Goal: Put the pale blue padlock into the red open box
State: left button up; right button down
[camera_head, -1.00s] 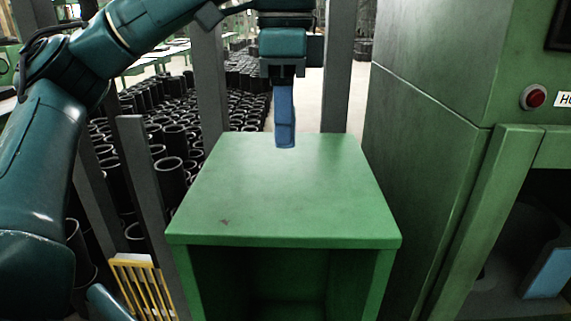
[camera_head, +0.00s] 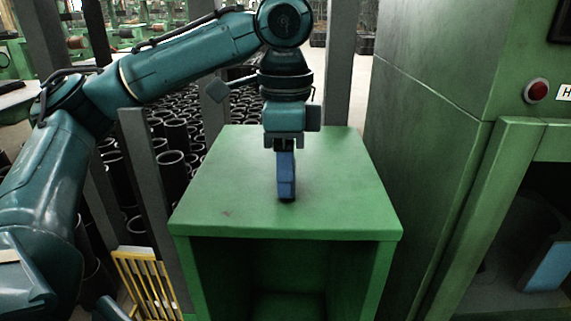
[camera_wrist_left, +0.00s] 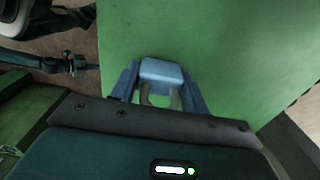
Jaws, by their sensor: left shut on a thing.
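The pale blue padlock (camera_wrist_left: 161,72) shows in the left wrist view, its grey shackle toward the wrist. It sits between the two blue fingers of my left gripper (camera_wrist_left: 160,78), which is shut on it. In the head view my left gripper (camera_head: 287,194) points straight down over the green cabinet top (camera_head: 225,195), around its middle. The padlock is hard to tell apart from the blue fingers there. Whether it touches the top is unclear. No red open box shows in either view. My right gripper is not in view.
The cabinet top is otherwise clear, and its front is open below. A tall green machine with a red button (camera_head: 536,91) stands to the right. A yellow slatted rack (camera_head: 148,284) is at the lower left. Many black sleeves (camera_head: 172,170) stand behind at left.

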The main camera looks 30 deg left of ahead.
pick_arm(q)
jog(key=o, duration=1.1)
jog(key=shift+f, duration=0.1)
jog(key=shift+c, duration=0.2)
